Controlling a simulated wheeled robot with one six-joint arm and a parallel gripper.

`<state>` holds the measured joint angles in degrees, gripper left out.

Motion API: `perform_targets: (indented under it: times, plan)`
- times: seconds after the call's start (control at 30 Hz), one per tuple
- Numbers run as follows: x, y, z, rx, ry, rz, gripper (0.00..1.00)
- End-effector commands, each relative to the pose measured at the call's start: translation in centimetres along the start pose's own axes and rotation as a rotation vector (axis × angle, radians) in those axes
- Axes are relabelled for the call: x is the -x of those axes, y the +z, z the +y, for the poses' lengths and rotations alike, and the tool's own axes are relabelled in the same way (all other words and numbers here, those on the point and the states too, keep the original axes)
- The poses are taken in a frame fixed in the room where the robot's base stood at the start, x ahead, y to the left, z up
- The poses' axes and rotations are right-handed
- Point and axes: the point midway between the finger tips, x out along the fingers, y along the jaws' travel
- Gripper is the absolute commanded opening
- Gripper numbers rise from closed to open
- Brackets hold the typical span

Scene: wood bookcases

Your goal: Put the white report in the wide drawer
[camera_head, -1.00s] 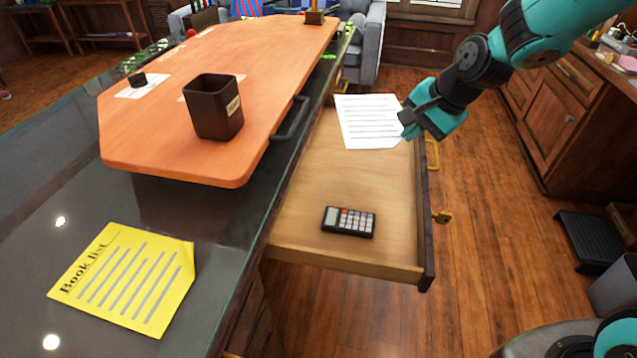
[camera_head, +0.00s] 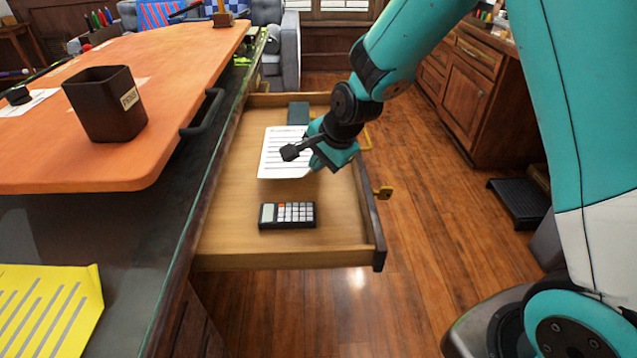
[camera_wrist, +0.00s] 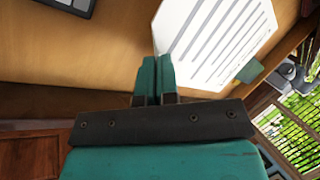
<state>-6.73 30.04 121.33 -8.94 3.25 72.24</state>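The white report (camera_head: 280,150), a lined sheet, is inside the outline of the open wide wooden drawer (camera_head: 235,190). I cannot tell whether it touches the drawer floor or is held just above it. My gripper (camera_head: 308,150) is at the sheet's right edge, over the drawer. In the wrist view my gripper (camera_wrist: 157,72) has its teal fingers together at the edge of the report (camera_wrist: 215,35), which extends beyond them. The fingers look shut on that edge, though the exact contact is hidden.
A black calculator (camera_head: 288,215) lies in the drawer's near part and a dark teal item (camera_head: 298,113) at its far end. The orange desktop (camera_head: 160,75) with a brown cup (camera_head: 106,105) and a yellow sheet (camera_head: 45,310) is at left. Wood floor lies right of the drawer.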

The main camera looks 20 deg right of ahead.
Motion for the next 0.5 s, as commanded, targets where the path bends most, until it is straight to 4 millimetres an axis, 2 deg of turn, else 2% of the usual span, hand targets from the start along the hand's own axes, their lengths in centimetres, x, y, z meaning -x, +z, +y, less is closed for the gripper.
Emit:
perform_targets:
  times: [0.17,0.37,0.5]
  plan:
    - [-1.3,0.0,0.7,0.0,0.002,-0.001,0.0]
    - [-4.0,0.0,2.1,0.001,0.004,-0.001,0.0]
    - [-4.2,0.0,2.1,0.001,-0.001,0.0,0.0]
